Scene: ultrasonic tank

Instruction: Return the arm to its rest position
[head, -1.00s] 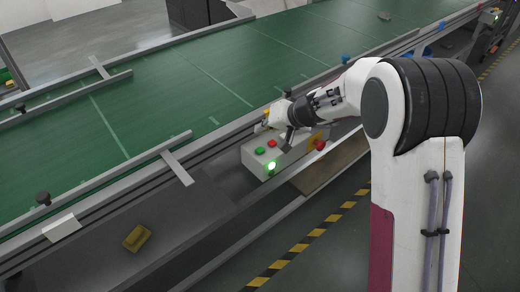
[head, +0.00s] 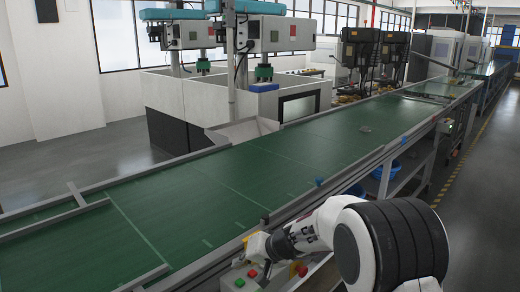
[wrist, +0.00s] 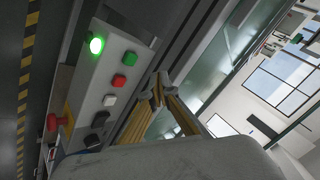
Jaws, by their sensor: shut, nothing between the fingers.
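My gripper (head: 256,246) is at the near edge of the green conveyor, just above and behind the control box (head: 228,284). In the wrist view its fingers (wrist: 156,93) meet at the tips with nothing between them. The control box face (wrist: 108,96) carries a glowing green lamp (wrist: 96,45), a red button (wrist: 118,82), a green button (wrist: 130,58) and a white button (wrist: 110,100). The fingertips are beside the panel and appear apart from its buttons. My wrist's own housing hides the lower part of the wrist view.
The conveyor belt (head: 230,190) runs from lower left to upper right, with metal side rails. A red mushroom knob (wrist: 54,122) sticks out from the box. White machines (head: 200,105) stand behind the belt. The floor at right (head: 490,200) is open.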

